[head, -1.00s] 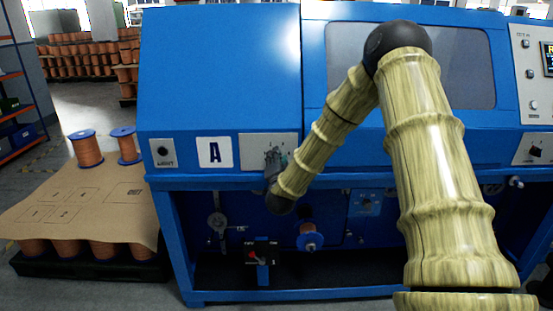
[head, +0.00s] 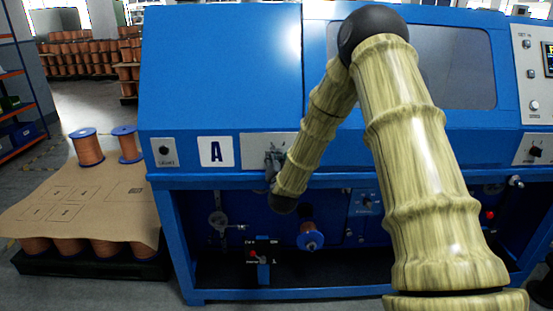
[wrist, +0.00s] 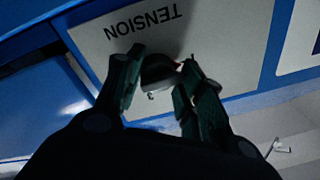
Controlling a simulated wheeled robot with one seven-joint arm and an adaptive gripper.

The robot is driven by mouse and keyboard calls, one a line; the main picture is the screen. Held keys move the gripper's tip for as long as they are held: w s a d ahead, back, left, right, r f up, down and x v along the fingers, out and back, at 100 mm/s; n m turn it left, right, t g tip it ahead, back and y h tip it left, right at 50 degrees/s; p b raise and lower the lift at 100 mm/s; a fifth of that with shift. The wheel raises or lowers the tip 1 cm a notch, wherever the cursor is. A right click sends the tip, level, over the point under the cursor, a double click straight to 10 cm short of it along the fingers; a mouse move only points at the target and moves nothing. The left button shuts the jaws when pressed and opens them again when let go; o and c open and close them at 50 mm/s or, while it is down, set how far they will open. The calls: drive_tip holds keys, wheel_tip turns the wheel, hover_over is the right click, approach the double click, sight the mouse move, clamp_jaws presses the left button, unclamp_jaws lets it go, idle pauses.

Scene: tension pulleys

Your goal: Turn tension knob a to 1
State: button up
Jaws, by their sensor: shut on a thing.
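The tension knob (wrist: 158,72), a dark rounded knob, sits on a light grey plate (wrist: 225,42) marked TENSION, seen upside down in the wrist view. My gripper (wrist: 160,76) has one dark green finger on each side of the knob and is shut on it. My gripper (head: 274,158) reaches the plate there, and my gripper and wrist hide the knob. The knob's pointer and scale numbers cannot be read.
A small LIGHT switch plate (head: 164,152) is left of the A sign. Below the ledge are a copper spool (head: 311,236) and a small panel with a red knob (head: 262,252). A covered pallet (head: 70,210) with spools stands at the left. Floor shows between pallet and shelf.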

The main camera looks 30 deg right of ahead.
drive_tip(key=shift+s+d+f, duration=0.1)
drive_tip(key=shift+s+f, duration=0.05)
drive_tip(key=shift+f, duration=0.1)
drive_tip(key=o, duration=0.7)
drive_tip(key=shift+o, duration=1.1)
drive_tip(key=shift+d, duration=0.15)
drive_tip(key=shift+a, duration=0.25)
drive_tip(key=v, duration=1.1)
drive_tip(key=shift+s, duration=0.35)
drive_tip(key=shift+a, duration=0.1)
